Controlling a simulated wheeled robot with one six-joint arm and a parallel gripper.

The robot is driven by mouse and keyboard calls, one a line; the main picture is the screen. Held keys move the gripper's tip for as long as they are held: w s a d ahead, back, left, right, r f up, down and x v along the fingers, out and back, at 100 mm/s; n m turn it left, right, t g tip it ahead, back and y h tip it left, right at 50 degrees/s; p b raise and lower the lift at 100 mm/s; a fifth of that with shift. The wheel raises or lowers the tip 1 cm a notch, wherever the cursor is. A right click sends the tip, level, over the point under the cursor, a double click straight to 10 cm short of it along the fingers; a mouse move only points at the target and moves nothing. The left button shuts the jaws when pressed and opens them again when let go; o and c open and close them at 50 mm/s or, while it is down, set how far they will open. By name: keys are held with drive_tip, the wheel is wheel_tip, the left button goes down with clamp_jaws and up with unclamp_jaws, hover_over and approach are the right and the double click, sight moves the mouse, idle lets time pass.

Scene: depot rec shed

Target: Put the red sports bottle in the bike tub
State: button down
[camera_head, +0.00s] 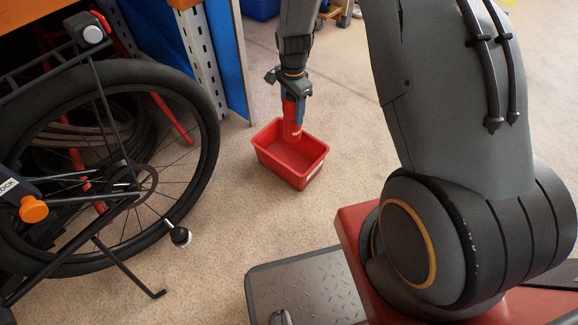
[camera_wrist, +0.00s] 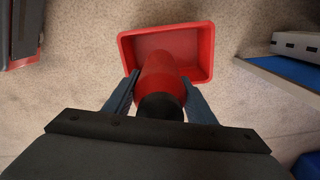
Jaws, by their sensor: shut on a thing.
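The red sports bottle (camera_head: 291,128) hangs upright in my gripper (camera_head: 291,99), over the back part of the red tub (camera_head: 270,165) on the floor. In the wrist view the bottle (camera_wrist: 160,72) has a dark end nearest me, and my gripper's fingers (camera_wrist: 160,95) are closed on both its sides. The tub (camera_wrist: 205,35) shows beyond the bottle with a bare floor inside it. The bottle overlaps the tub's near rim in the wrist view. I cannot tell whether its lower end is below the rim.
A bicycle wheel (camera_head: 205,150) with its kickstand stands left of the tub. A grey rack post (camera_head: 200,55) and a blue panel (camera_head: 232,60) stand behind it. Open carpet (camera_head: 350,130) lies right of the tub.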

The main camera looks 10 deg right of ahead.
drive_tip(key=w+f+b, duration=0.1)
drive_tip(key=f+b, duration=0.1)
drive_tip(key=f, duration=0.1)
drive_tip(key=w+f+m+b, duration=0.1)
drive_tip(key=f, duration=0.2)
drive_tip(key=f+m+b, duration=0.1)
drive_tip(key=f+b, duration=0.1)
drive_tip(key=f, duration=0.1)
drive_tip(key=shift+w+a+b, duration=0.1)
drive_tip(key=shift+w+b, duration=0.25)
drive_tip(key=shift+w, duration=0.05)
wheel_tip(320, 180, down, 10)
drive_tip(key=b, duration=0.4)
drive_tip(key=shift+r, duration=0.2)
drive_tip(key=shift+f, duration=0.2)
drive_tip(key=c, duration=0.8)
unclamp_jaws()
